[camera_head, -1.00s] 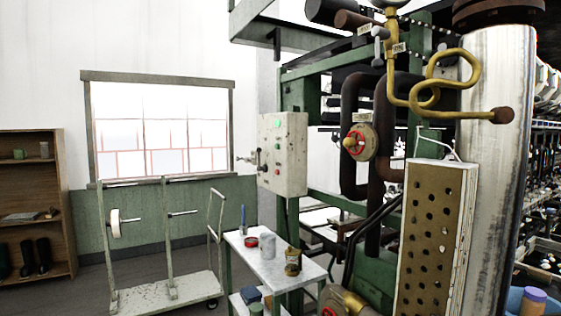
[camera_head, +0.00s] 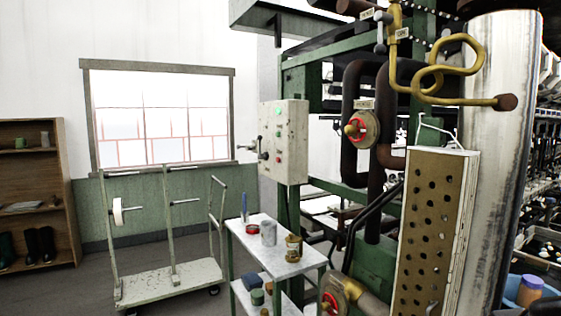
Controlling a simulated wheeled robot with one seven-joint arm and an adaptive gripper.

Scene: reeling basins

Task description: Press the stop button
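A pale grey control box (camera_head: 291,142) is mounted on the green machine frame, left of the pipes. Its front carries a short column of small buttons, with green ones (camera_head: 278,134) higher up and a red button (camera_head: 277,157) lower down. The red one looks like a stop button, but any label is too small to read. A dark lever handle (camera_head: 256,147) sticks out from the box's left side. My gripper is not in view, and nothing of mine covers the box.
A small white table (camera_head: 268,262) with cans and a cup stands below the box. A flat trolley (camera_head: 165,283) stands left of it. A wooden shelf (camera_head: 66,200) is at far left. Brown pipes with a red valve wheel (camera_head: 362,128) and a perforated panel (camera_head: 430,230) are right.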

